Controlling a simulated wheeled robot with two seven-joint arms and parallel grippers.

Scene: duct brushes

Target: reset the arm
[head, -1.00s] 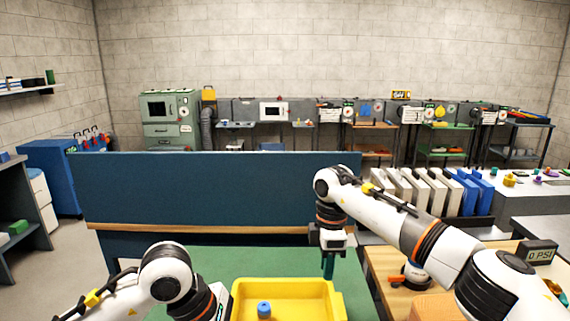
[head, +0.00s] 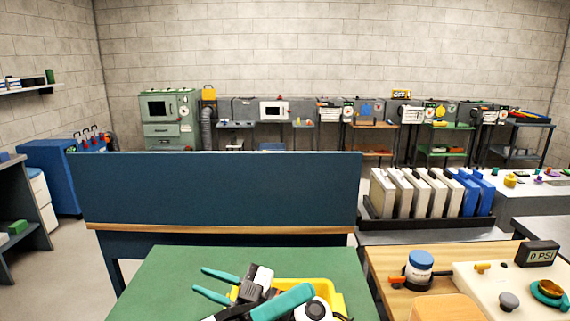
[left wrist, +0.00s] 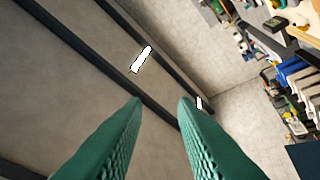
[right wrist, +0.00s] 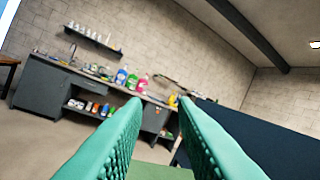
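My right gripper (head: 200,279) shows low in the head view, its two teal fingers apart and pointing left above the green table top. My left gripper (head: 287,302) is just right of it, close to the camera, with one teal finger clearly visible. In the left wrist view the left fingers (left wrist: 160,102) are apart with nothing between them, facing the ceiling. In the right wrist view the right fingers (right wrist: 156,101) are also apart and empty, facing a wall with shelves. The grippers partly hide a yellow bin (head: 333,291); its contents cannot be seen.
The green table (head: 170,275) is clear on its left. A blue panel (head: 220,190) stands behind it. At right, a wooden bench (head: 390,262) carries a blue-lidded jar (head: 420,262) and a gauge marked 0 PSI (head: 538,254). A rack (head: 430,222) holds upright white and blue plates.

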